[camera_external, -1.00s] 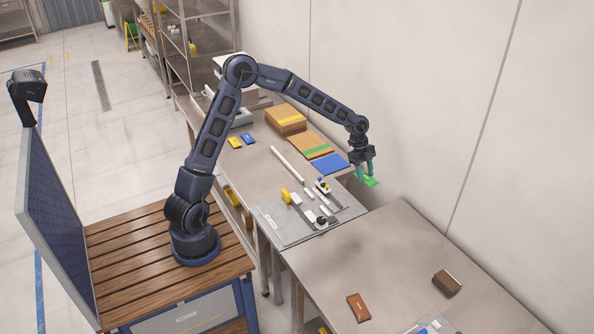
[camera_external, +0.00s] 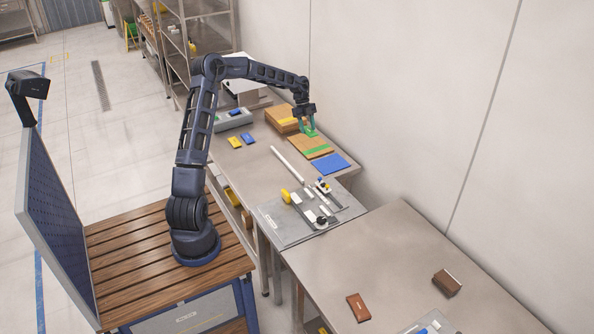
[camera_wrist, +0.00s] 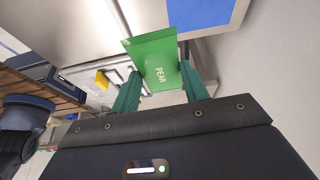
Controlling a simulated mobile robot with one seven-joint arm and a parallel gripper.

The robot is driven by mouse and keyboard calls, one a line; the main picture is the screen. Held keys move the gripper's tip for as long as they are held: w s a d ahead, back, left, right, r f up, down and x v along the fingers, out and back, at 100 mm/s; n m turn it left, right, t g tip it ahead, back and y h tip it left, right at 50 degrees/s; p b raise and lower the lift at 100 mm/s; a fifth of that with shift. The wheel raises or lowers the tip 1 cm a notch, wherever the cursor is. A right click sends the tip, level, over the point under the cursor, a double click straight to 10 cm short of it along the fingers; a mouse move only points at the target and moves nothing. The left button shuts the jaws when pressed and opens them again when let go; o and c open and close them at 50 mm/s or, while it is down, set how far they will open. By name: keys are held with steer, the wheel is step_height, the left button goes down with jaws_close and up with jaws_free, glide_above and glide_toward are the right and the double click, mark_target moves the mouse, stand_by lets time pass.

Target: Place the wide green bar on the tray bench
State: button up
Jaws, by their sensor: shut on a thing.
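My gripper (camera_external: 306,122) is shut on the wide green bar (camera_external: 311,132). In the wrist view the green bar (camera_wrist: 155,62) stands between the teal fingers (camera_wrist: 158,88), marked "PEAR". The gap between bar and board is hard to judge.
A yellow bar (camera_external: 234,142) and a blue bar (camera_external: 248,139) lie on the bench's left side. A grey bin (camera_external: 228,121) stands behind them. A grey plate with fixtures (camera_external: 290,226) lies in front. Two brown blocks rest on the nearer table (camera_external: 370,255). A wall borders the right.

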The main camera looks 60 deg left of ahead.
steer(key=s+a, duration=0.5)
steer(key=a, duration=0.6)
glide_above(222, 147)
steer(key=a, duration=0.1)
steer(key=f, duration=2)
steer(key=shift+s+a+f, duration=0.1)
steer(key=shift+s+f, duration=0.1)
steer(key=shift+f, duration=0.2)
steer(key=shift+f, duration=0.1)
steer(key=o, duration=1)
steer(key=v, duration=1.2)
steer(key=shift+w, duration=0.1)
